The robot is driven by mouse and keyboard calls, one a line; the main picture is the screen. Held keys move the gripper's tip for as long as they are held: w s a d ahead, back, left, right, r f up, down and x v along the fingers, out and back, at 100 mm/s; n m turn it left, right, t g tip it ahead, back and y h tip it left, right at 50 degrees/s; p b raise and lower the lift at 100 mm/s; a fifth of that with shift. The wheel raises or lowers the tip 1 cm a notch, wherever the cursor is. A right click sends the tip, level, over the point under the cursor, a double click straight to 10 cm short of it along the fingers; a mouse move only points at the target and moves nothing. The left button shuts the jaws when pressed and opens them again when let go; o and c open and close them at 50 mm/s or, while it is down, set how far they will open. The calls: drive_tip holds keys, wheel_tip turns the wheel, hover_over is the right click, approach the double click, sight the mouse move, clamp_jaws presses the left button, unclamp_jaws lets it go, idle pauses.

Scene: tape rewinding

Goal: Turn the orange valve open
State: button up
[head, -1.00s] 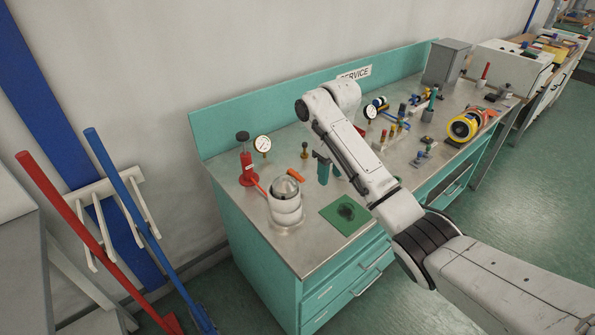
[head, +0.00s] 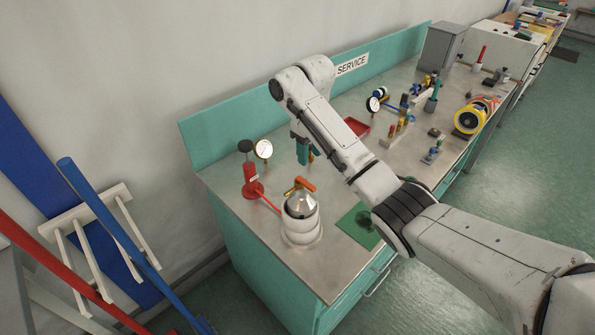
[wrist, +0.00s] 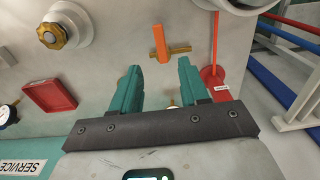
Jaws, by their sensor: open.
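The orange valve (head: 304,184) has a bar-shaped orange handle on a small brass body. In the head view it appears just behind the domed top of a white canister. In the wrist view the orange valve (wrist: 160,43) lies ahead of my fingers, its handle running nearly up and down the picture and its brass body across it. My gripper (head: 303,153) has teal fingers and hangs over the bench behind the valve. In the wrist view my gripper (wrist: 158,70) is open and empty, its fingertips apart from the valve. A brass piece is partly hidden between the fingers.
The white canister (head: 301,218) stands close in front of the valve. A red pump (head: 252,180) and a gauge (head: 263,149) stand to the left. A green mat (head: 352,224) lies to the right. A red tray (wrist: 49,96) and a brass-nut fitting (wrist: 52,35) are left in the wrist view.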

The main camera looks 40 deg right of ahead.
sight(308, 184)
wheel_tip(308, 184, down, 11)
drive_tip(key=shift+w+r, duration=0.1)
drive_tip(key=shift+r, duration=0.05)
idle(0.4)
clamp_jaws()
idle(0.3)
